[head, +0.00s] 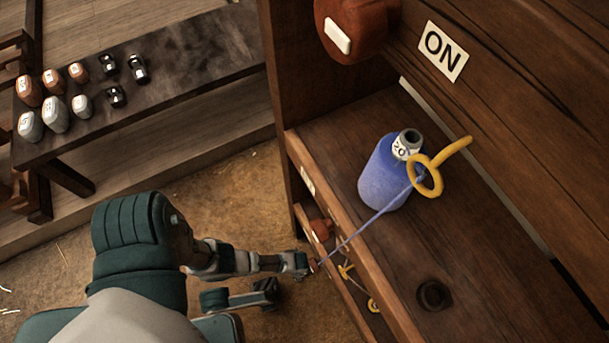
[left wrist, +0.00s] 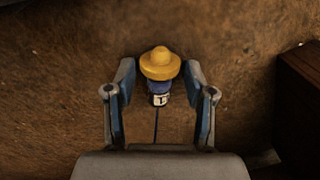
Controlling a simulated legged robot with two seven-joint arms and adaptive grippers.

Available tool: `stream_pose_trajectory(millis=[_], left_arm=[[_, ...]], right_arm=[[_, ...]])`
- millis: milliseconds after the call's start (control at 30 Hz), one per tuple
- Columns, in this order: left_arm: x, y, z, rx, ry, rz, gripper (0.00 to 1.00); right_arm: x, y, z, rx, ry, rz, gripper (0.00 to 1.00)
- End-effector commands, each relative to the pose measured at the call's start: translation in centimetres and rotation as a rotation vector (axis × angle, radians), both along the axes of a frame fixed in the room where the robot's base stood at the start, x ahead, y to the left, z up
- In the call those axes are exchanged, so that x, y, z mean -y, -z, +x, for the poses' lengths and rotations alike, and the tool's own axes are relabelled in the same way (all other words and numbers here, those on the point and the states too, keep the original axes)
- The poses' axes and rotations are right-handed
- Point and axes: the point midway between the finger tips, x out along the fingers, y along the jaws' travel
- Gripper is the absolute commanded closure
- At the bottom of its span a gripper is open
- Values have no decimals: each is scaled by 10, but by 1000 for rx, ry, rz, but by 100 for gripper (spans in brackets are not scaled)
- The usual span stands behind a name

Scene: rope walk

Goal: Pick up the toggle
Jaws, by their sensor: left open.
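A small yellow-capped piece (left wrist: 160,65), which looks like the toggle, has a blue body and a white label with a dark letter. In the left wrist view it stands between and just beyond the tips of my left gripper (left wrist: 161,92). The fingers are open, with a gap on both sides of it. A dark thin line runs from it down toward my palm. In the head view my left gripper (head: 304,264) is small, beside the shelf front, near the lower end of a blue cord (head: 352,238). The toggle is too small to make out there. My right gripper is not in view.
The cord leads up to a blue spool (head: 384,178) by a yellow ring hook (head: 427,176) on the wooden shelf (head: 340,130). Smaller yellow hooks (head: 374,305) sit below its edge. A bench (head: 190,60) with several weights stands at the far left. The floor is clear.

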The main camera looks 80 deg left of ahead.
Motion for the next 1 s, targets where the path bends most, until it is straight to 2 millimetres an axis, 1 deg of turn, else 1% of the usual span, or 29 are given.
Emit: stream_pose_trajectory(millis=[33,300,333,367,400,467,500,533,833,1000], left_arm=[[0,6,-2,-3,0,0,46],[0,3,3,6,-1,1,46],[0,3,3,5,-1,0,51],[0,3,3,5,-1,0,59],[0,3,3,5,-1,-1,69],[0,3,3,5,-1,-1,84],[0,3,3,4,-1,0,94],[0,3,2,4,-1,0,100],[-1,4,2,3,0,1,100],[-1,-3,4,7,0,1,100]], right_arm=[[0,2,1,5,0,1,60],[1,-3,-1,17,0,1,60],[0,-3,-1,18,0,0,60],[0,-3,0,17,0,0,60],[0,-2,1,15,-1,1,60],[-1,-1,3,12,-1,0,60],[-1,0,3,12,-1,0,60],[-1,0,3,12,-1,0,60],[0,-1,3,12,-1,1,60],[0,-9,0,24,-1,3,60]])
